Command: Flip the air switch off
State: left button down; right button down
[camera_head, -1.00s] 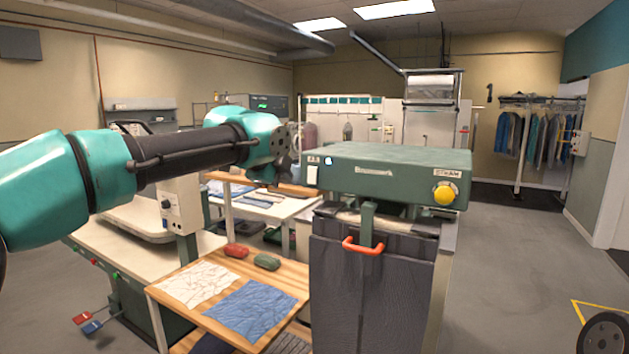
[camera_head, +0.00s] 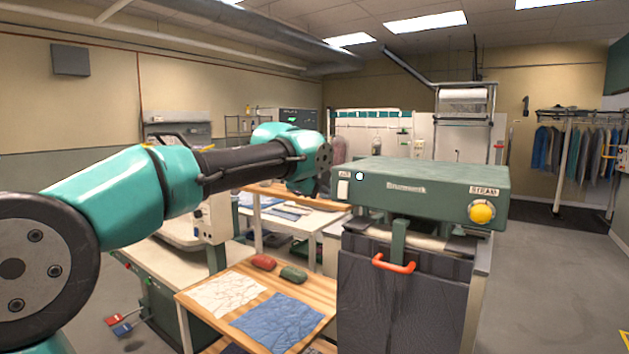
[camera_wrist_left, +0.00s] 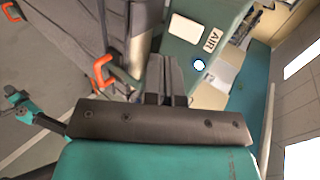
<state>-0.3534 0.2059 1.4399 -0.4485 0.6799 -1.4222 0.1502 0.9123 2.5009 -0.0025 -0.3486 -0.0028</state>
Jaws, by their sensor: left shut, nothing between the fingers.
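In the left wrist view the switch (camera_wrist_left: 186,29) is a white rectangle beside the AIR label (camera_wrist_left: 211,40). Which way the rocker is tipped cannot be told. My left gripper (camera_wrist_left: 166,60) is shut and empty, its grey fingers together below the switch in the wrist picture and apart from it. In the head view my left wrist is just left of the press head; its fingers are hard to make out.
A pale round lamp (camera_head: 359,176) is right of the switch. The press head (camera_head: 430,180) carries a yellow STEAM knob (camera_head: 481,213); an orange handle (camera_head: 393,264) is below. A wooden table (camera_head: 205,303) with cloths stands at lower left. Grey floor is clear at right.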

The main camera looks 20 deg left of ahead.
aim_at(342, 196)
pick_arm(q)
jog(key=x, duration=0.4)
jog(key=w+r+x, duration=0.1)
jog(key=x, duration=0.2)
jog(key=shift+d, duration=0.1)
jog(key=shift+w+d, duration=0.1)
jog(key=shift+w, duration=0.3)
jog(key=shift+d, duration=0.1)
